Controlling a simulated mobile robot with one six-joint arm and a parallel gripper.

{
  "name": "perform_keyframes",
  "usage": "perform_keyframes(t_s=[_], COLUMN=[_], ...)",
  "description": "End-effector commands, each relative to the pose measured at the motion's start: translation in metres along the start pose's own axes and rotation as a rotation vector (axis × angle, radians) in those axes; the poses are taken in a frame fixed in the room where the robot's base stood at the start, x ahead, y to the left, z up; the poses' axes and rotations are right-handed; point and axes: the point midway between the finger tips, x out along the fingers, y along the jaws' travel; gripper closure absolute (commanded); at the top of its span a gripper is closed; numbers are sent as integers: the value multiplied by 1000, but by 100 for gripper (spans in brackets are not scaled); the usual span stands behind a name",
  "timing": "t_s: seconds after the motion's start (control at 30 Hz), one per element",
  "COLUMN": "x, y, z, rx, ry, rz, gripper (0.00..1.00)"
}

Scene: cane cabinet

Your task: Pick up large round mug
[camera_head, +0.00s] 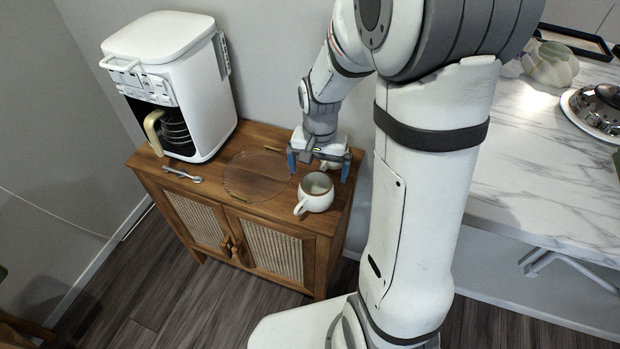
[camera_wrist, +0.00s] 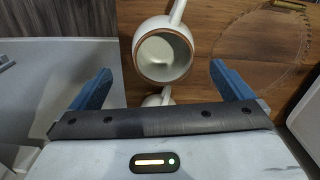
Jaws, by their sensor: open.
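A round cream mug (camera_head: 317,192) stands upright on the wooden cabinet top, near its right front corner. Its handle points to the lower left. In the wrist view this mug (camera_wrist: 163,54) shows its open mouth, with the handle pointing up. My gripper (camera_head: 319,166) is open above the cabinet, just behind this mug and apart from it. In the wrist view the blue fingers of my gripper (camera_wrist: 160,70) are spread wide, with the mug between and beyond their tips. A second pale mug (camera_wrist: 157,99) is partly hidden by the gripper body.
A white coffee machine (camera_head: 172,85) stands at the cabinet's left. A spoon (camera_head: 183,174) lies before it, and a thin clear disc (camera_head: 256,177) lies in the middle of the cabinet top (camera_head: 240,146). The wall is close behind. A marble counter (camera_head: 540,170) is at right.

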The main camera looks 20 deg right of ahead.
Motion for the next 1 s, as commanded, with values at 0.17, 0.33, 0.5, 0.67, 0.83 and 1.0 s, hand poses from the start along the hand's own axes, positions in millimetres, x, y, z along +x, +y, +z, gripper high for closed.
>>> perform_keyframes(t_s=[0.17,0.33,0.5,0.67,0.83,1.0], x=[20,37,61,78,81,81], y=[0,-1,-5,-4,-4,-4], z=[-1,-1,-2,-2,-3,-3], rx=[9,9,8,9,9,9], ry=[-7,-6,-7,-5,-3,-3], rz=[4,3,4,3,2,2], gripper=[0,0,0,0,0,5])
